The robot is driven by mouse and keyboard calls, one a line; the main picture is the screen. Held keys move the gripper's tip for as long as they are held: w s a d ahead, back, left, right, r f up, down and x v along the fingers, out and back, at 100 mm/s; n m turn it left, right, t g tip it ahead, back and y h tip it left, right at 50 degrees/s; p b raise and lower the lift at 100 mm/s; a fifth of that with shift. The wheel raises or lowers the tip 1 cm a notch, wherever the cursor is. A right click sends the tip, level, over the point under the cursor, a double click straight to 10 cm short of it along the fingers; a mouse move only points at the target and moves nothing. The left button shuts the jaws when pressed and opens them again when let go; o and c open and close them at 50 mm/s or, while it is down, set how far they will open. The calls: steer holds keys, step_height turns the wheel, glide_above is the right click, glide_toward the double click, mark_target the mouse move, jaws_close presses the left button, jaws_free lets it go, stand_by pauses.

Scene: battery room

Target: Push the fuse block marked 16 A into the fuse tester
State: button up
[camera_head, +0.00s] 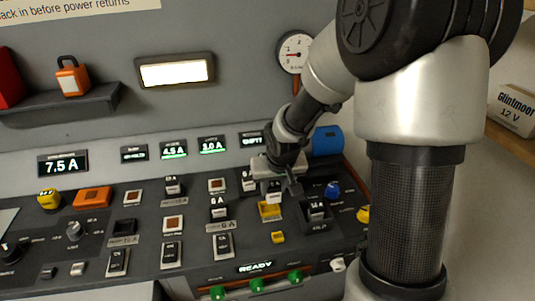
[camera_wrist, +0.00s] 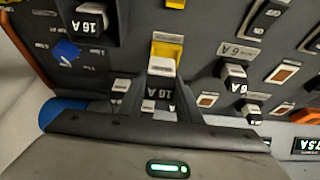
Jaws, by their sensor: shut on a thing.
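My gripper (camera_head: 277,183) is shut on a white and black fuse block (camera_wrist: 160,85), whose upside-down label reads 16 A in the wrist view. The held block also shows in the head view (camera_head: 274,192), close above the yellow socket, which looks like the fuse tester (camera_head: 269,211). In the wrist view the yellow socket (camera_wrist: 167,49) shows just beyond the block's white end. I cannot tell whether the block touches it. A second block that seems marked 16 A (camera_wrist: 92,24) sits in a dark holder to the left in the wrist view and right of the gripper in the head view (camera_head: 317,207).
Several other fuse blocks stand on the panel, including one marked 6 A (camera_head: 218,207). A blue knob (camera_head: 332,190) is to the right of my gripper. A small yellow piece (camera_head: 278,237) lies in front of the tester. A READY display (camera_head: 255,267) is lit at the front.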

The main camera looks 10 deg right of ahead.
mark_target(272, 188)
steer(key=shift+w+a+r+p, duration=0.2)
steer(key=shift+w+r+p, duration=0.6)
steer(key=shift+p, duration=0.35)
step_height(272, 188, down, 6)
steer(key=b, duration=0.5)
steer(key=shift+w+a+f, duration=0.1)
steer(key=shift+a, duration=0.05)
steer(key=shift+f+b, duration=0.65)
steer(key=shift+b, duration=0.05)
stand_by(0.5)
steer(key=o, duration=0.8)
steer(key=shift+r, duration=0.1)
steer(key=shift+p+v, duration=4.2)
steer(key=shift+v, duration=1.25)
